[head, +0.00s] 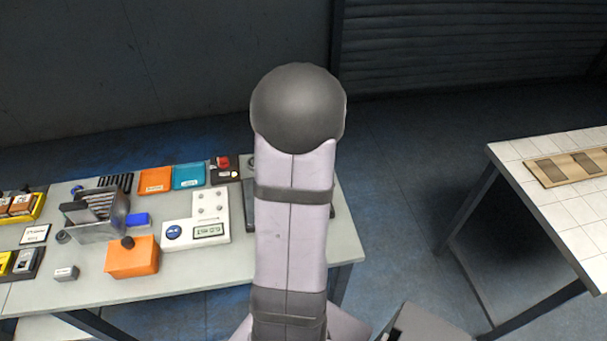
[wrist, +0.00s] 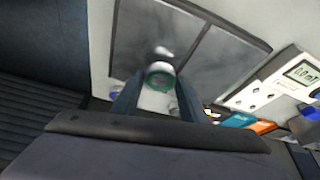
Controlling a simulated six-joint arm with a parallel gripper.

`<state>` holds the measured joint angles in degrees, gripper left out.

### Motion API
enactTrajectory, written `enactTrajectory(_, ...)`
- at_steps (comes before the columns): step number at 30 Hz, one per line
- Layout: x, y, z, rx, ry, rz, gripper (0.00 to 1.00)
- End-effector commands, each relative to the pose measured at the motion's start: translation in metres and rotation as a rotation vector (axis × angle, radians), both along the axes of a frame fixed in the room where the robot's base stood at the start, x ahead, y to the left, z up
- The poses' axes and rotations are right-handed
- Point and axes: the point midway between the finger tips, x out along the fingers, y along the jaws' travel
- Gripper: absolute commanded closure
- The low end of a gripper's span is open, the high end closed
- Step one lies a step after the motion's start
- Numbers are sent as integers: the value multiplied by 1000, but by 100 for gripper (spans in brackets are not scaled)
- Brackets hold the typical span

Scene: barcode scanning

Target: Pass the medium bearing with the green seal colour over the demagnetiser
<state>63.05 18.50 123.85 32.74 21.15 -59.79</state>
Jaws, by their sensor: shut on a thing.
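My gripper (wrist: 158,100) is shut on a small round bearing with a green ring (wrist: 160,78), seen between the two dark fingers in the wrist view. The bearing is over or near a grey two-part panel (wrist: 210,55) with a pale frame; the height gap cannot be judged. In the head view my arm hides the gripper and the bearing. I cannot tell for certain which device is the demagnetiser. Dark edges of a flat unit (head: 249,205) show beside my arm there.
The grey table (head: 180,280) holds a white device with a display (head: 208,231), an orange box with a black knob (head: 132,262), an orange tray (head: 155,181), a teal tray (head: 188,177) and a metal rack (head: 97,215). A white-tiled table (head: 560,215) stands apart at right.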

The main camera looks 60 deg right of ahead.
Motion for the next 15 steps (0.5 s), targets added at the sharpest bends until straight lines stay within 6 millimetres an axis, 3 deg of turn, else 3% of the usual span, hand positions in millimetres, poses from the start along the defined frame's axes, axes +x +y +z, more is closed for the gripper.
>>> enactTrajectory(15, 27, 27, 1, 0, 0, 1, 86)
